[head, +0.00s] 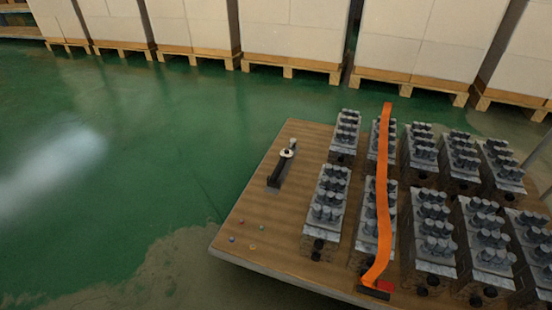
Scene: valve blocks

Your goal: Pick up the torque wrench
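The torque wrench (279,172) appears to be the dark, long tool lying on the left part of the wooden table top (262,205) in the head view. Its black handle points toward the lower left, and a pale, round head is at its upper end. Bare wood surrounds it and nothing touches it. My gripper is not in view.
Several grey valve blocks (325,205) stand in two rows right of the wrench. An orange strap (383,190) runs over one column, ending at a dark and red piece (377,290). Small coloured balls (242,223) lie front left. Boxes on pallets (292,30) stand behind.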

